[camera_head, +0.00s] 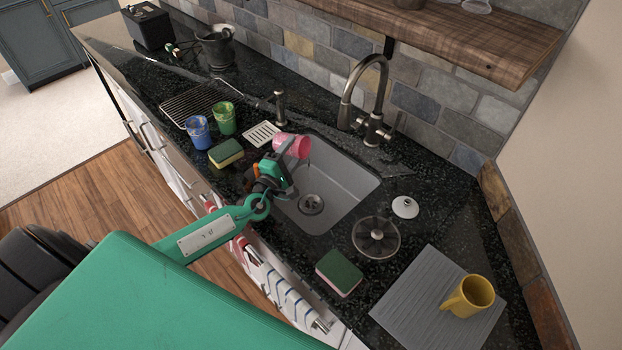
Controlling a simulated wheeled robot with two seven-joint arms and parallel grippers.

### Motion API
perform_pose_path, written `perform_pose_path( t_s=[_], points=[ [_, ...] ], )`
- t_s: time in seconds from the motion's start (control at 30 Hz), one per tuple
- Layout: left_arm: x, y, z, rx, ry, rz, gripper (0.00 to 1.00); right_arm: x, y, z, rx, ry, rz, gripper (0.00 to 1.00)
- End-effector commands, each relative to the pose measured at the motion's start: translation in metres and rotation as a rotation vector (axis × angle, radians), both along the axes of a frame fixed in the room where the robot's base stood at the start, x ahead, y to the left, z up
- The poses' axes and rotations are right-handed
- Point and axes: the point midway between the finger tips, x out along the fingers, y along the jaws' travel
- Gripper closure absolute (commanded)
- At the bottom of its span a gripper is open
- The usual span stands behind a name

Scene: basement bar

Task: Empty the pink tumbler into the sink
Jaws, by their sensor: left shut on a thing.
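The pink tumbler (291,145) is tilted well over at the left edge of the sink, with its open end toward the basin. My left gripper (283,168) is shut on it and holds it up near the sink's left rim. A thin dark streak shows below the tumbler's mouth; I cannot tell whether it is liquid. The grey sink (345,190) is set into the dark speckled counter, and its drain (311,204) shows at the bottom. The gripper hides part of the tumbler and the near left rim. My right gripper is not in view.
A blue cup (198,132), a green cup (224,118) and a sponge (226,153) stand left of the sink. The faucet (369,95) rises behind it. A strainer (376,237), another sponge (339,272) and a yellow mug (468,296) on a grey mat (424,315) lie right.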

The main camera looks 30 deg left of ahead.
Motion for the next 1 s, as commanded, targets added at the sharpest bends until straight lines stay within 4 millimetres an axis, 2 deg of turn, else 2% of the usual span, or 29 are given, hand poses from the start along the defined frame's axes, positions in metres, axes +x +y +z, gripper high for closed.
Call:
perform_pose_path(
  t_s=[0.2, 1.0],
  points=[
    [0.000, -0.003, 0.002, 0.043, -0.005, 0.000, 0.73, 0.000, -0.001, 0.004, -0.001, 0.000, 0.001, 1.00],
    [-0.002, 0.006, 0.005, 0.126, -0.010, 0.000, 0.73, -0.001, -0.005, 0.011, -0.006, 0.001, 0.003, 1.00]
  ],
)
